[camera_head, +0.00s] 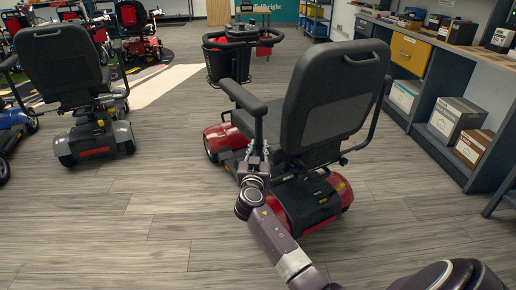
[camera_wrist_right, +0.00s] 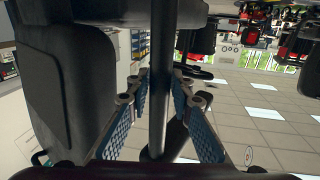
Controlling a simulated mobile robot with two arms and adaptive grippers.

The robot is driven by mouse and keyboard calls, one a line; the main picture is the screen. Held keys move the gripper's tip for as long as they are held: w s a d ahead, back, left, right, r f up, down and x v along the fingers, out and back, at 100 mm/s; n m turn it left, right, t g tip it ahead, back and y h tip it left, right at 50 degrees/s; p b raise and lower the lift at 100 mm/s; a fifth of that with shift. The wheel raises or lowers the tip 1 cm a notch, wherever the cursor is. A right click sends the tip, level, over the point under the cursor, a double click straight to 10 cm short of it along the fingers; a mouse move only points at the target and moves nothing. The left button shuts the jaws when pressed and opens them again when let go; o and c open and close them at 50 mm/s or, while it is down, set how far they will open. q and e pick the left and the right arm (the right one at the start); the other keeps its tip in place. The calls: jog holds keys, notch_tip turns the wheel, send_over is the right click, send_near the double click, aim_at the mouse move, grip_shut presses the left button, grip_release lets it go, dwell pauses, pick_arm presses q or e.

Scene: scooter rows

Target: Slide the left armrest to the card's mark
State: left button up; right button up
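The red scooter (camera_head: 228,138) stands ahead with the back of its black seat (camera_head: 335,95) toward me. Its left armrest (camera_head: 243,98) has a dark pad and a post (camera_head: 258,132) going down from its rear end. My right gripper (camera_head: 257,157) is low at this post. In the right wrist view the dark post (camera_wrist_right: 159,70) runs between the blue-padded fingers of my right gripper (camera_wrist_right: 160,92), with gaps on both sides, so it is open around the post and not clamped. I cannot make out a card or its mark. My left gripper is not in view.
Another grey-seated scooter (camera_head: 62,70) stands at the left. The wood floor at the front left (camera_head: 120,220) is clear.

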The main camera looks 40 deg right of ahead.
jog(key=shift+o, duration=1.4)
jog(key=shift+a, duration=0.15)
jog(key=v, duration=1.2)
jog(key=shift+f, duration=0.1)
